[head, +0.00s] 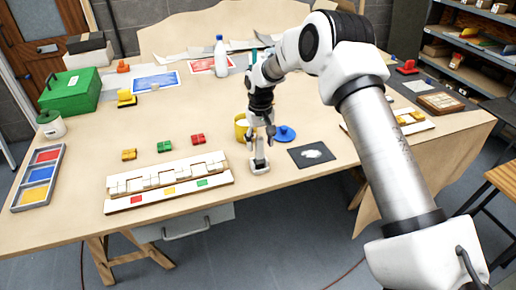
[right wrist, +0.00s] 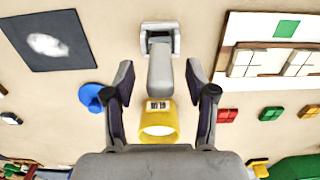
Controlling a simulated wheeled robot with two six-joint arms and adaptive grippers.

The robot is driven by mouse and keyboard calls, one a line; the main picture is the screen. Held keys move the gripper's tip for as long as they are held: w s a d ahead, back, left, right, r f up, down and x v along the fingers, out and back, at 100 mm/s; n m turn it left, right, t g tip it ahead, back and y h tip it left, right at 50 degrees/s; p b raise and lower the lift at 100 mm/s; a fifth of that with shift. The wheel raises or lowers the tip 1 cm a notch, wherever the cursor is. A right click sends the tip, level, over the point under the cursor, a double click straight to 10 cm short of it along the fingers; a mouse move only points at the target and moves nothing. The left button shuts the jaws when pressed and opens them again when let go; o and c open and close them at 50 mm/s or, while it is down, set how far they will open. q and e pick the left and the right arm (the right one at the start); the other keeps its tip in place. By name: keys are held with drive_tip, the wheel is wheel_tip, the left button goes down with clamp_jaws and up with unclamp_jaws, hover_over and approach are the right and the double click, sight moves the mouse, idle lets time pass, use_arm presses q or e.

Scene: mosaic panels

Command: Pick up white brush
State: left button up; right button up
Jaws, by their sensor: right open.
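The white brush (head: 259,167) stands upright near the front edge of the table, its pale block base down on the tabletop. My right gripper (head: 262,138) is directly above it, pointing down. In the right wrist view, the brush's handle (right wrist: 160,78) rises between the two open fingers of my right gripper (right wrist: 160,68), with a gap on each side. Its base (right wrist: 160,30) shows beyond the fingertips. In the head view, the gripper partly hides the upper handle. My left gripper is not in view.
A yellow cup (head: 240,128) stands close behind the brush, with a blue knobbed disc (head: 286,133) right of it. A dark square (head: 304,161) with a white patch lies to the right. A white-tiled panel (head: 116,207) and red, green and yellow bricks lie to the left.

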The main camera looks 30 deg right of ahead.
drive_tip(key=shift+w+f, duration=0.2)
drive_tip(key=shift+f, duration=0.9)
drive_tip(key=shift+s, duration=0.1)
drive_tip(key=shift+r, duration=0.1)
clamp_jaws()
drive_tip(key=shift+s, duration=0.1)
drive_tip(key=shift+r, duration=0.1)
drive_tip(key=shift+r+b, duration=0.25)
drive_tip(key=shift+b, duration=0.05)
drive_tip(key=shift+w+r+b, duration=0.2)
drive_tip(key=shift+r+b, duration=0.35)
drive_tip(key=shift+r, duration=0.55)
drive_tip(key=s+a+r+b, duration=0.2)
drive_tip(key=s+a+b, duration=0.2)
drive_tip(key=s, duration=1)
drive_tip(key=a, duration=0.3)
drive_tip(key=shift+s, duration=0.3)
